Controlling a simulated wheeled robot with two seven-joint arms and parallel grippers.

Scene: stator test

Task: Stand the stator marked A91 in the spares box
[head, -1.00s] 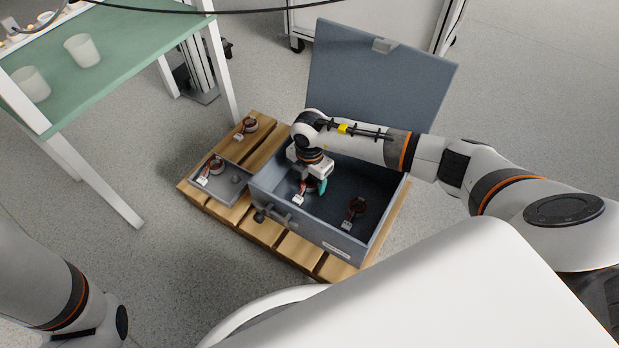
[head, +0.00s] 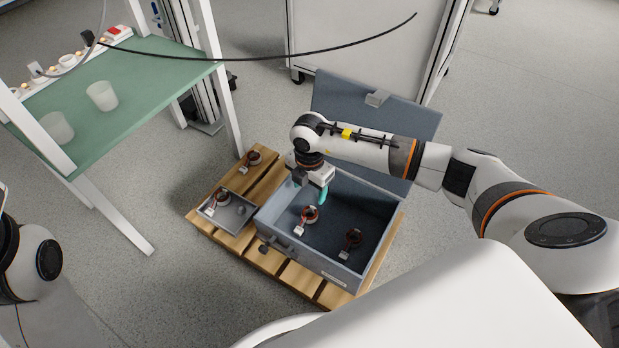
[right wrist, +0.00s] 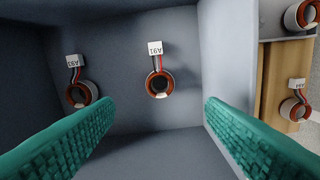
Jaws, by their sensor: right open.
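The stator marked A91 (right wrist: 158,85) sits in the grey spares box (head: 345,272), ring face toward the camera, its leads and white tag beside it. In the head view it is the left stator in the box (head: 310,215). A second stator (right wrist: 82,94), whose tag seems to read A93, sits apart from it; it also shows in the head view (head: 351,239). My right gripper (head: 313,193) is open and empty above the box, with A91 in view between its teal fingers (right wrist: 150,135). My left gripper is out of view.
The box lid (head: 405,125) stands open behind. On the wooden pallet (head: 232,243) to the left are a small grey tray (head: 243,225) holding a stator (head: 220,198) and another stator (head: 252,159). A green table (head: 140,75) with cups stands at the far left.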

